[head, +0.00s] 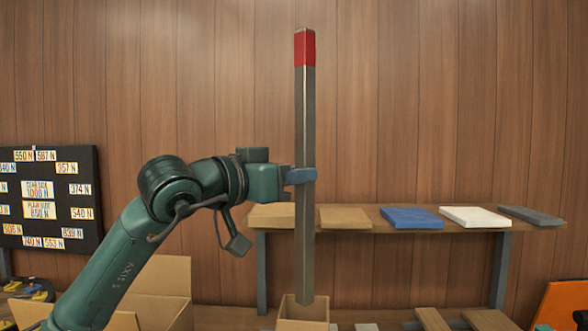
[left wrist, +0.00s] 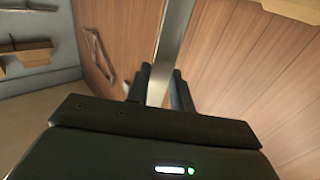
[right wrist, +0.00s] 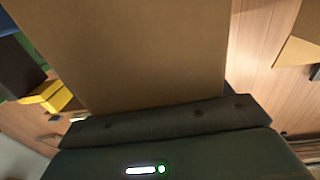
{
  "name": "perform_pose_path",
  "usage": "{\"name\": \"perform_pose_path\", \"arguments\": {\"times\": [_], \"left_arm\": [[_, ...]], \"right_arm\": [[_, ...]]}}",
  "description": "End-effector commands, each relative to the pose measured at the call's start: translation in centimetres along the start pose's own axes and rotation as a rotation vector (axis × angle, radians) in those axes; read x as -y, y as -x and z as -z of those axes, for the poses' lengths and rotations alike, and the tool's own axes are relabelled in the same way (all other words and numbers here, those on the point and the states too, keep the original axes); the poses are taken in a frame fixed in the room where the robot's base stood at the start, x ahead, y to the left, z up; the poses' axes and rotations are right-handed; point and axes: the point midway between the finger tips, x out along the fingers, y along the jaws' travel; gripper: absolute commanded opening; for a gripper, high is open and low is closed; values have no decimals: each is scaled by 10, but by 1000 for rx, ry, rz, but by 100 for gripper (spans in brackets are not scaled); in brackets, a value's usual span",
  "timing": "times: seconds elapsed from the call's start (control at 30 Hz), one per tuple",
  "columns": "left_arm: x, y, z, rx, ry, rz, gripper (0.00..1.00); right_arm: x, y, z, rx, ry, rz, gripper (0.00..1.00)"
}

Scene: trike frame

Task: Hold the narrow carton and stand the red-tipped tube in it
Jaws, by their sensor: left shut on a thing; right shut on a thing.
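The long grey tube (head: 305,120) stands upright in the head view with its red tip (head: 305,48) at the top. My left gripper (head: 302,175) is shut on it around mid-height; the left wrist view shows the tube (left wrist: 172,45) between the fingers (left wrist: 160,88). The narrow carton (head: 303,325) is open at the top, at the bottom edge of the head view. The tube's lower end shows over the carton's mouth; I cannot tell how deep it is. In the right wrist view the carton (right wrist: 155,50) fills the middle, against my right gripper (right wrist: 165,115), whose fingertips are hidden.
A shelf (head: 380,222) behind holds several flat pieces, including a blue one (head: 411,217) and a white one (head: 475,217). An open cardboard box (head: 160,285) stands at lower left. A black label board (head: 48,197) leans at far left. Wooden slats (head: 432,318) lie at lower right.

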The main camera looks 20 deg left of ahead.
Motion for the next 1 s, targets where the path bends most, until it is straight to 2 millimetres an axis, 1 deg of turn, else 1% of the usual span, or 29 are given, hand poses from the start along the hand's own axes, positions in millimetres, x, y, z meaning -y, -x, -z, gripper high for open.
{"name": "perform_pose_path", "arguments": {"times": [1.0], "left_arm": [[0, 1, -48, -4, -2, 0, 0]], "right_arm": [[0, 0, 0, 1, 0, -1, 22]]}}
